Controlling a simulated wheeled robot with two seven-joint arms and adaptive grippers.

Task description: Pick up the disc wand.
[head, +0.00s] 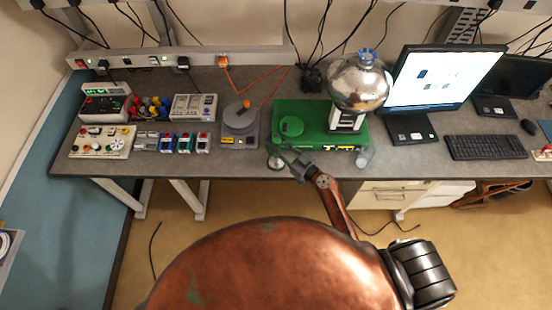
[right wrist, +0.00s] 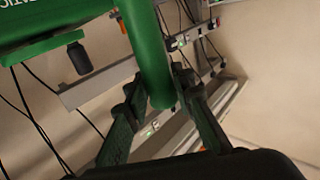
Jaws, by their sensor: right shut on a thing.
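The disc wand shows in the right wrist view as a thick green handle (right wrist: 152,50) running down between my right fingers. My right gripper (right wrist: 160,85) is shut on this handle, with one dark finger on each side of it. Its disc end cannot be made out in the right wrist view. In the head view my right gripper (head: 287,158) is at the front edge of the bench, just before the green base. The wand is too small and too hidden by the fingers to tell clearly there. My left gripper is not in view.
A green generator base (head: 350,157) with a silver globe (head: 360,82) stands close behind the gripper. A grey turntable device (head: 240,125) is to its left, with several meters and boxes beyond. A monitor (head: 440,80) and keyboard (head: 485,147) are to the right. Orange and black cables run behind.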

